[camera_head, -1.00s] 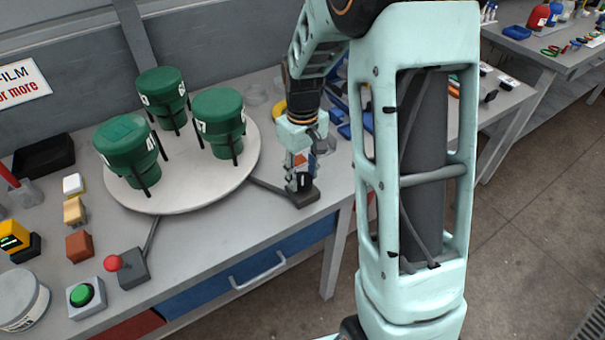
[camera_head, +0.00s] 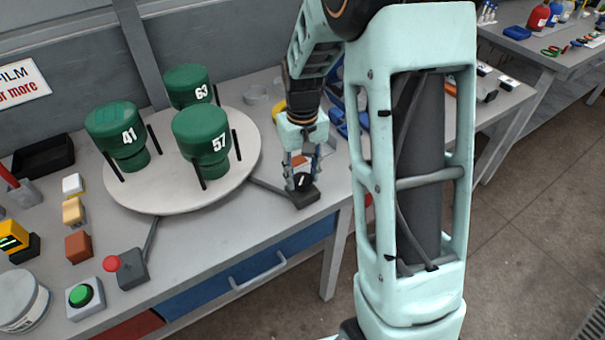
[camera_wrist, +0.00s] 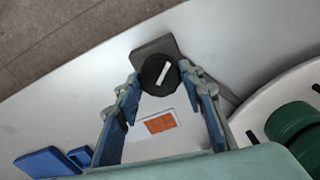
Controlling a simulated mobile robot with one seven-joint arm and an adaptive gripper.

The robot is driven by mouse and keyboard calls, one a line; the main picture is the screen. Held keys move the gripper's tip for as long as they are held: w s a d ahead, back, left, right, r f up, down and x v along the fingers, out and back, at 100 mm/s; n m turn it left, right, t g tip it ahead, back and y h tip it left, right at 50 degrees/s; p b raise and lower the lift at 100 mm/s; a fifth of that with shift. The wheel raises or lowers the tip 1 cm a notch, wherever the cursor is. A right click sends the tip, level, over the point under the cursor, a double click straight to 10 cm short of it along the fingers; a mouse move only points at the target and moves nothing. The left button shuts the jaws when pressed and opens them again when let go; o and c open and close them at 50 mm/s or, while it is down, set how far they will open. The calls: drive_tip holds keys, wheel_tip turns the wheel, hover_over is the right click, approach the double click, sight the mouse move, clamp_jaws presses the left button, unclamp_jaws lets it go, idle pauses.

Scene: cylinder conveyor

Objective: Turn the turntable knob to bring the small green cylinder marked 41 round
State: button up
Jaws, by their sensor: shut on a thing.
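The turntable (camera_head: 155,203) is a round white disc bearing three green cylinders. The one marked 41 (camera_head: 115,122) is at the left, label facing front right. The one marked 57 (camera_head: 201,124) is at the front right, and the one marked 63 (camera_head: 187,80) at the back. The black knob (camera_head: 304,184) sits on a dark base right of the disc. My gripper (camera_head: 302,176) points down and is shut on the knob. In the wrist view, my fingertips (camera_wrist: 160,84) are on either side of the knob (camera_wrist: 152,72), whose white line runs diagonally.
A red-tipped joystick box (camera_head: 132,269) and a green button (camera_head: 82,295) stand at the front left. Coloured blocks (camera_head: 78,247) and a black tray (camera_head: 44,155) lie left of the disc. Blue parts (camera_head: 350,130) lie behind my gripper.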

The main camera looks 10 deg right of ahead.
sight(303, 179)
drive_tip(key=shift+s+f+m, duration=0.1)
drive_tip(key=shift+s+m, duration=0.05)
drive_tip(key=shift+m, duration=3.45)
idle(2.1)
drive_tip(key=o, duration=1.2)
drive_tip(key=shift+c, duration=0.2)
wheel_tip(303, 179, up, 12)
